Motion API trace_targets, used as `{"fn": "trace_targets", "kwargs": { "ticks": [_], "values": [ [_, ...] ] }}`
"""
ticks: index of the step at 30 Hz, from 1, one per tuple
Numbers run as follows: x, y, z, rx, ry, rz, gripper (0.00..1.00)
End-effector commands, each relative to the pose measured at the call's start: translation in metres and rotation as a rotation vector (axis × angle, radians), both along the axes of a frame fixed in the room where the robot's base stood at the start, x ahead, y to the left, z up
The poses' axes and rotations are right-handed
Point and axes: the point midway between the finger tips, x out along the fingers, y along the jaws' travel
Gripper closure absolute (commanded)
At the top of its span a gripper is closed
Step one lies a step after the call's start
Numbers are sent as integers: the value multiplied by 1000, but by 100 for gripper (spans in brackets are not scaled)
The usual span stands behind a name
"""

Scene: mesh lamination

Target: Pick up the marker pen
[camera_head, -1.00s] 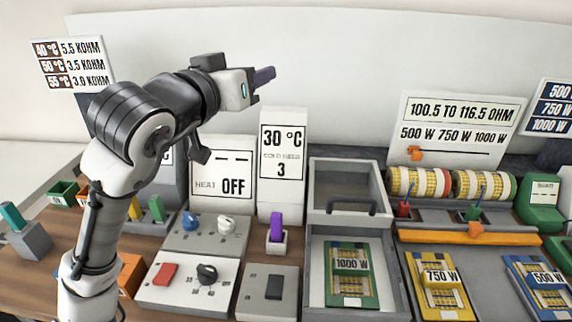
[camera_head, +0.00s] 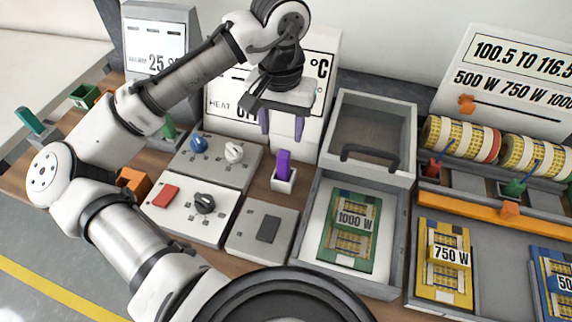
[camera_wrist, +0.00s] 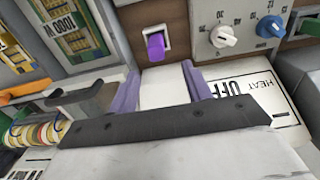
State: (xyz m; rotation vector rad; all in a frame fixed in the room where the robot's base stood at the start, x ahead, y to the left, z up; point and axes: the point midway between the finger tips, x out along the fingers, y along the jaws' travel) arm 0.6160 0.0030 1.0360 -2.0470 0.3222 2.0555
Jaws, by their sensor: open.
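The marker pen (camera_head: 283,166) is purple and stands upright in a small white holder (camera_head: 284,182) on the wooden bench, between the knob panels and the grey tray. My gripper (camera_head: 283,133) points down, behind and above the pen in the head view. Its two purple fingers are apart with nothing between them. In the wrist view the pen (camera_wrist: 155,46) shows beyond the fingertips of my gripper (camera_wrist: 160,78), apart from them. The pen's lower end is hidden inside the holder.
The grey box with a black handle (camera_head: 371,156) stands close right of the pen. Left are a panel with blue and white knobs (camera_head: 215,158) and one with a red switch (camera_head: 190,209). The HEAT display sign (camera_head: 229,113) is behind my gripper.

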Motion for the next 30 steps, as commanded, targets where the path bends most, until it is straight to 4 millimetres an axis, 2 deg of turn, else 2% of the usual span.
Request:
{"fn": "trace_targets", "kwargs": {
  "ticks": [6, 14, 24, 30],
  "values": [
    [0, 0, -40, -2, 1, 1, 51],
    [-2, -1, -58, -2, -2, 0, 51],
    [-7, -3, -101, -3, -2, 0, 51],
    [-7, -3, -105, -3, -4, 0, 51]
  ]
}}
